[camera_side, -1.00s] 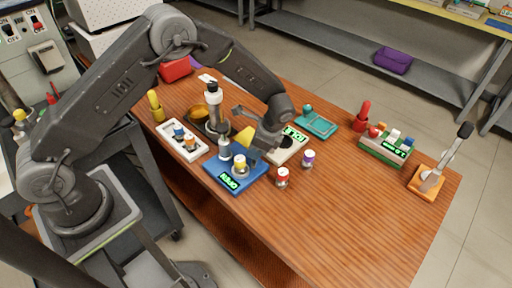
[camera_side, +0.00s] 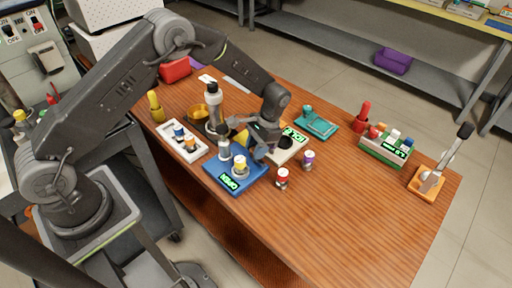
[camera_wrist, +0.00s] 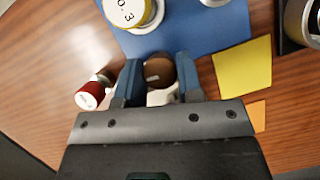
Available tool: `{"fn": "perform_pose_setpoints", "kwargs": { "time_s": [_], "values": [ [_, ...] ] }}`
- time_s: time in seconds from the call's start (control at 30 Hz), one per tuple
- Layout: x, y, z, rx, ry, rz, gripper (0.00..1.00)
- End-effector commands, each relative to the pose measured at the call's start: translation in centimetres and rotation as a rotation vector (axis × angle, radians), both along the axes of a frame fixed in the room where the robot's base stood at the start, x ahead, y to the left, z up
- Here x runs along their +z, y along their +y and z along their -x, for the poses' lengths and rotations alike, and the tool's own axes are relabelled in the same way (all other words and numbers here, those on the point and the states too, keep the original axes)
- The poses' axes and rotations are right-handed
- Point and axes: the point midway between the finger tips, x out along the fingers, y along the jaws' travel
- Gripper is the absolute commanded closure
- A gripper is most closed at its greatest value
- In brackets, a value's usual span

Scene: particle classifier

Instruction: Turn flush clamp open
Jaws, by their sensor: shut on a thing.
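My gripper (camera_wrist: 160,78) is shut on a round brown knob (camera_wrist: 160,70), one blue finger on each side of it. The knob sits beside the blue base (camera_wrist: 190,35); I take it as the flush clamp's handle, but its lower part is hidden. In the side view my gripper (camera_side: 262,150) is low at the right rear edge of the blue base (camera_side: 215,178). The knob cannot be made out there. A yellow-capped vial (camera_side: 240,166) stands on the base and also shows in the wrist view (camera_wrist: 128,10).
A white tray with vials (camera_side: 169,130) is left, a scale (camera_side: 292,152) behind. A yellow square (camera_wrist: 243,67) lies right of the knob.

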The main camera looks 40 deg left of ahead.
Motion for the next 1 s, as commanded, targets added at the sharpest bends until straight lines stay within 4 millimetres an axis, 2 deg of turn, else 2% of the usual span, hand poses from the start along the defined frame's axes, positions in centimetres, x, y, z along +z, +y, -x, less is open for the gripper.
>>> {"fn": "perform_pose_setpoints", "kwargs": {
  "time_s": [0.3,0.77,0.8,0.9,1.0],
  "values": [
    [-0.01,0.02,0.01,0.095,0.0,0.001,0.9],
    [-0.01,0.01,0.01,0.108,0.0,0.001,0.9],
    [-0.01,0.01,0.01,0.108,0.0,0.001,0.65],
    [-0.01,0.02,0.01,0.106,0.0,0.0,0.56],
    [-0.01,0.02,0.01,0.106,0.0,0.0,0.56]
  ]
}}
